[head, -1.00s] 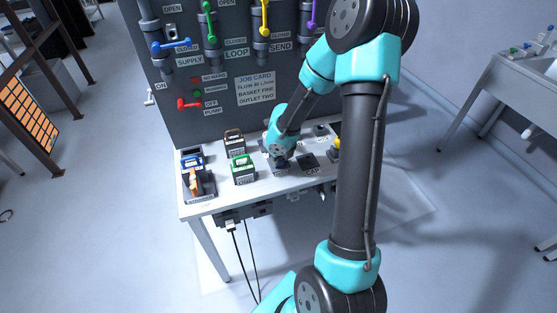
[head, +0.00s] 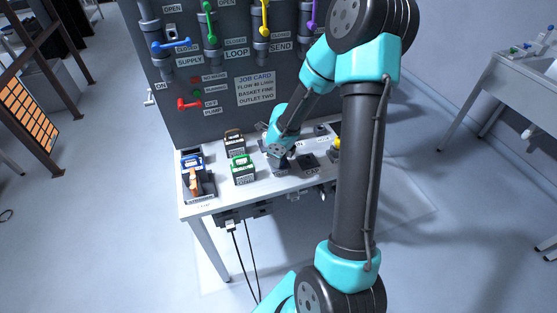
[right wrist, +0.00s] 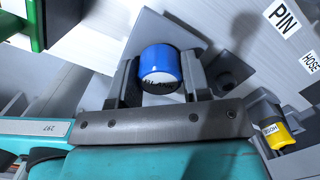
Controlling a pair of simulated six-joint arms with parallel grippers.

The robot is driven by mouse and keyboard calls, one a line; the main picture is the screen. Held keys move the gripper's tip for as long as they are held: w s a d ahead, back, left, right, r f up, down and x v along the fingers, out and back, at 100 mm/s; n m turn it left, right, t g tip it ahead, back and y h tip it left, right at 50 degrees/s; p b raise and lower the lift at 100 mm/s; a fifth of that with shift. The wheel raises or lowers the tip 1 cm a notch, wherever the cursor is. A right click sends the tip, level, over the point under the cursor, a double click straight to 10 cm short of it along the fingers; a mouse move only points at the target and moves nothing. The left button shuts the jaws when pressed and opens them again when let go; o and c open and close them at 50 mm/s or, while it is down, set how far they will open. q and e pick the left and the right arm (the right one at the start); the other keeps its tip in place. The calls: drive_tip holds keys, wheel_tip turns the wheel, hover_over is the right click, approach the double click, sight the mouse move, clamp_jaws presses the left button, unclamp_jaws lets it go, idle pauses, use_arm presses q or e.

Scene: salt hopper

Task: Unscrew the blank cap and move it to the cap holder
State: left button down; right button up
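The blue blank cap (right wrist: 160,62), with dark lettering on its near face, sits between the two grey fingers of my right gripper (right wrist: 160,84) in the right wrist view. Both fingers appear to press its sides, so the gripper looks shut on it. Whether the cap is still seated on its fitting cannot be told. In the head view the right gripper (head: 281,161) is low over the table, and the cap is hidden by it. A dark square pad (head: 308,160) with a CAP label lies just right of the gripper. My left gripper is not in view.
A green-handled block (head: 243,170), a brown-handled one (head: 234,142) and a blue-handled one (head: 192,161) stand left of the gripper. A yellow item (head: 337,142) stands to the right. A dark panel (head: 215,125) with levers rises behind the white table (head: 215,203).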

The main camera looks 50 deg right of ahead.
drive_tip(key=o, duration=0.5)
drive_tip(key=shift+r, duration=0.2)
